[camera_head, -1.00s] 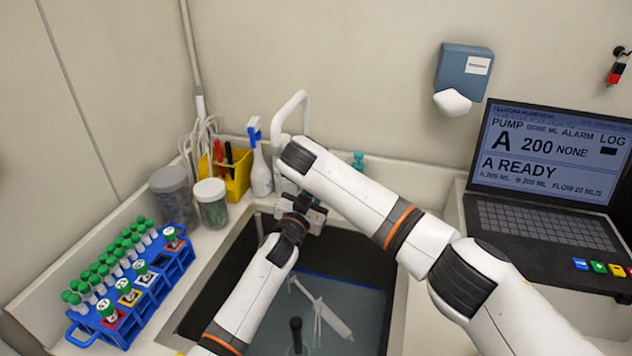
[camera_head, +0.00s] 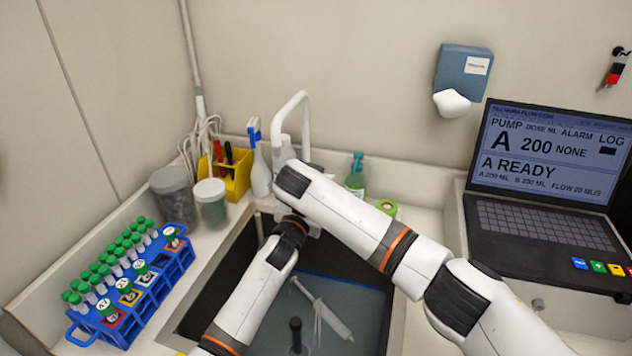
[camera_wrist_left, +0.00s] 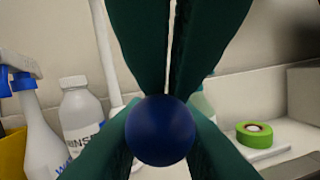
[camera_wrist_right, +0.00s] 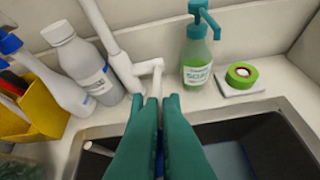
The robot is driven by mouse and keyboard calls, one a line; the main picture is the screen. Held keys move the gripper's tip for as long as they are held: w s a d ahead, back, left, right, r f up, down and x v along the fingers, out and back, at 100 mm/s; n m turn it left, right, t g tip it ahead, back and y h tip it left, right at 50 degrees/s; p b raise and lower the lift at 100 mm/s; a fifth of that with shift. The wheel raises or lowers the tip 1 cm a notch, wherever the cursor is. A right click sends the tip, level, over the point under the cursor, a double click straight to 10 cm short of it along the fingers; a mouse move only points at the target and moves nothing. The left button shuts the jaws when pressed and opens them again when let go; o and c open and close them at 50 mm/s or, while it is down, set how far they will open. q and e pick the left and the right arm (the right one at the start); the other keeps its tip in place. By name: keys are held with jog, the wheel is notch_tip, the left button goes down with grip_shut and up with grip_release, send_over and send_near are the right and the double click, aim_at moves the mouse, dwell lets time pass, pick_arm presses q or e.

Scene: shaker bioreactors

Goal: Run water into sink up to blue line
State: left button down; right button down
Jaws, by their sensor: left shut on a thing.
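The sink (camera_head: 235,263) holds a grey-blue surface; I cannot tell whether it is water. A blue line (camera_head: 342,282) runs along its far wall, close to that surface's edge. The white tap (camera_head: 291,105) stands behind the sink; its outlet is hidden by my arms. My left gripper (camera_wrist_left: 160,108) is shut on a dark blue round knob (camera_wrist_left: 160,135). My right gripper (camera_wrist_right: 157,98) is close to the left one near the tap. Its green fingers are nearly parallel with a narrow gap; whether they grip anything is unclear.
A white syringe-like item (camera_head: 328,313) lies in the sink. A blue tube rack (camera_head: 176,270), jars and a yellow holder (camera_head: 238,176) stand left. A soap bottle (camera_head: 356,178) and green tape (camera_head: 387,207) are behind; a laptop (camera_head: 545,150) reading "A READY" is right.

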pick_arm(q)
jog(key=shift+w+d+r, duration=0.1)
jog(key=shift+r, duration=0.6)
pick_arm(e)
jog(key=shift+s+a+f, duration=0.3)
jog(key=shift+s+f, duration=0.05)
jog(key=shift+f, duration=0.25)
pick_arm(q)
jog(key=c, duration=1.5)
grip_release()
pick_arm(e)
jog(key=shift+w, duration=0.1)
jog(key=shift+d, duration=0.1)
